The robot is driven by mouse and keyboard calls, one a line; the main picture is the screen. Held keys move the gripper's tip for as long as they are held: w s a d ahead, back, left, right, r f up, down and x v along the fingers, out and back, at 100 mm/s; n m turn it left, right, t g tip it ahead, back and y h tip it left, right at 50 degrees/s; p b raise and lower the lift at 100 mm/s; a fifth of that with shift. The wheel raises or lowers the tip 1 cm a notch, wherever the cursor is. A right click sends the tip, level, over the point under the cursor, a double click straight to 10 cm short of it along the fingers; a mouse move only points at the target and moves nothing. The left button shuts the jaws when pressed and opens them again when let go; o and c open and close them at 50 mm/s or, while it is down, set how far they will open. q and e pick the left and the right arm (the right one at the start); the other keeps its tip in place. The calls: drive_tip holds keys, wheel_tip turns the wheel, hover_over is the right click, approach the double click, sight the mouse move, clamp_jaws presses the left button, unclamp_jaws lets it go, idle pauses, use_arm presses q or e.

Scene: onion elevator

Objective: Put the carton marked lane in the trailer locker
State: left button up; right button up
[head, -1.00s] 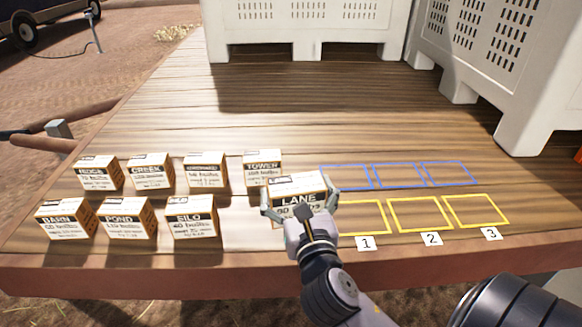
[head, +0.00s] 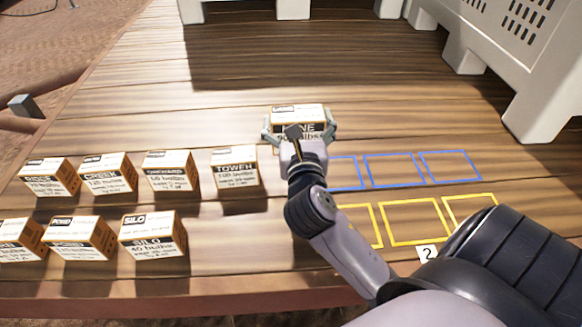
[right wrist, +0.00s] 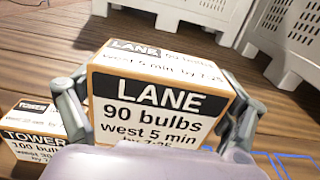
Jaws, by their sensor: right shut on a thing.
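The carton marked LANE (head: 298,113) is a white and brown box with a black name band. My right gripper (head: 299,132) is shut on it, one finger on each side, beyond the row of cartons on the wooden deck. It also shows in the right wrist view, where the LANE carton (right wrist: 160,98) faces me and reads 90 bulbs. I cannot tell whether it is clear of the deck. The left gripper is not in view. I do not see a trailer locker that I can name.
Cartons marked TOWER (head: 235,171), ORCHARD (head: 171,174), CREEK (head: 108,178), SILO (head: 152,238) and others stand in two rows at left. Blue outlines (head: 394,170) and yellow outlines (head: 412,219) on the deck are empty. White crates (head: 550,75) stand at the back. The deck's middle is clear.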

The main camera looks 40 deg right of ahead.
wheel_tip(320, 180, down, 13)
drive_tip(key=shift+w+d+f+b, duration=0.15)
drive_tip(key=shift+b, duration=0.85)
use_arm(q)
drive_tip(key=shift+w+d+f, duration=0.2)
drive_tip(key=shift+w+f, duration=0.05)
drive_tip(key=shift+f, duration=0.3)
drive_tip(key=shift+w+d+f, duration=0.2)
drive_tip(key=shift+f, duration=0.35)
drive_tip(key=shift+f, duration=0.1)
use_arm(e)
drive_tip(key=o, duration=1.1)
drive_tip(key=shift+f, duration=0.15)
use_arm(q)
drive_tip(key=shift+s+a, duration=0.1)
use_arm(e)
drive_tip(key=shift+o, duration=1)
